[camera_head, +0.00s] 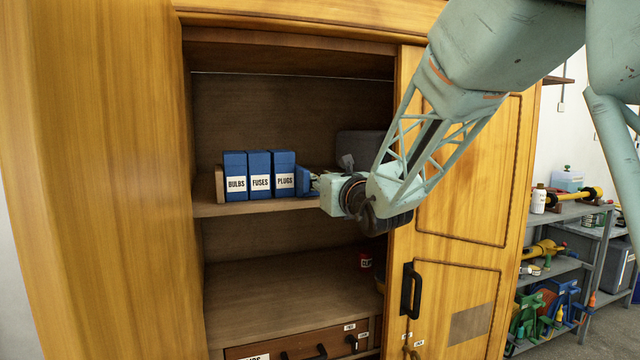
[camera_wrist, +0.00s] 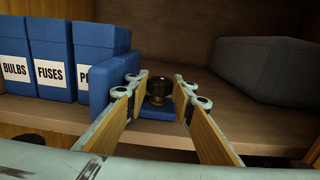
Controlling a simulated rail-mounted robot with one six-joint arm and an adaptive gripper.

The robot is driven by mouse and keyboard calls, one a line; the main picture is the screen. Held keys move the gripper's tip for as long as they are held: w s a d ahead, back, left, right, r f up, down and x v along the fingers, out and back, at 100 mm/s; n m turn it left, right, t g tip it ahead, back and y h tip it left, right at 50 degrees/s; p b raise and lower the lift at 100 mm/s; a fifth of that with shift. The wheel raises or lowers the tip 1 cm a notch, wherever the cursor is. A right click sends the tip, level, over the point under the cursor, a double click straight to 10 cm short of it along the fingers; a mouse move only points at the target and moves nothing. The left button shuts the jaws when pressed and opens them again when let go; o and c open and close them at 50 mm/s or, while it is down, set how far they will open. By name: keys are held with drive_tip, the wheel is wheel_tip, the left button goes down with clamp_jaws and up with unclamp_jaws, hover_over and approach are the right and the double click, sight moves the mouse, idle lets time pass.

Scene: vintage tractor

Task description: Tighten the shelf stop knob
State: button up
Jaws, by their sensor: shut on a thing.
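The shelf stop is a blue bracket (camera_wrist: 122,72) at the right end of a row of blue boxes on the cabinet shelf, and it also shows in the head view (camera_head: 304,181). A dark round knob (camera_wrist: 158,88) stands on its low base. My gripper (camera_wrist: 162,88) is shut on the knob, with one wood-faced finger on each side of it. In the head view, my gripper (camera_head: 318,184) reaches in from the right, and the knob is hard to make out there.
Boxes labelled BULBS (camera_head: 235,174), FUSES (camera_head: 260,174) and PLUGS (camera_head: 285,174) stand left of the stop. A dark grey case (camera_wrist: 265,70) lies to the right on the shelf (camera_head: 225,209). The closed right cabinet door (camera_head: 470,190) is beside my arm.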

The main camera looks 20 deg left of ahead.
drive_tip(key=shift+r, duration=0.1)
idle(0.3)
drive_tip(key=o, duration=0.7)
drive_tip(key=shift+o, duration=0.9)
drive_tip(key=shift+w+d, duration=0.1)
drive_tip(key=shift+s, duration=0.2)
drive_tip(key=v, duration=0.7)
drive_tip(key=shift+s+d, duration=0.15)
drive_tip(key=shift+d, duration=0.2)
